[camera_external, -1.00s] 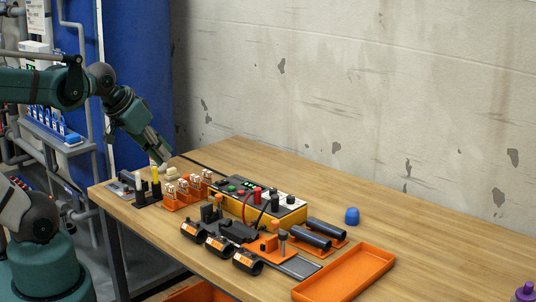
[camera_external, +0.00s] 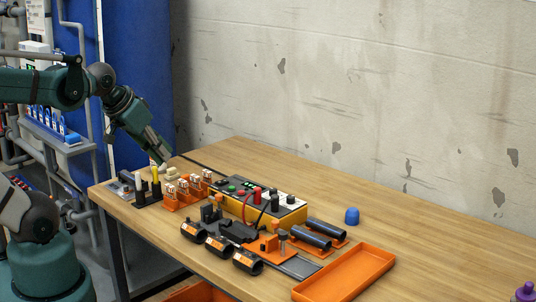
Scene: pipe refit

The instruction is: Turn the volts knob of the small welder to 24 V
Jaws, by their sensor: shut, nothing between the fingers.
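The small welder (camera_external: 291,216) is a yellow box with a dark top panel and stands in the middle of the bench. Its top carries a green display, green and red buttons, and several black and white knobs (camera_external: 280,195) at its right end. The markings are too small to read, so I cannot tell which knob is volts or where it points. Red and black leads come off its front. My gripper (camera_external: 165,158) is shut and empty, pointing down above the far left part of the bench, near some pale rounded pieces and apart from the welder.
An orange rack (camera_external: 181,200) with white-topped pieces stands left of the welder. Black fittings (camera_external: 218,246) and an orange clamp (camera_external: 271,243) lie in front. Black pipes (camera_external: 310,240) and an empty orange tray (camera_external: 345,272) lie right. A blue cap (camera_external: 352,216) stands behind them. The back right is clear.

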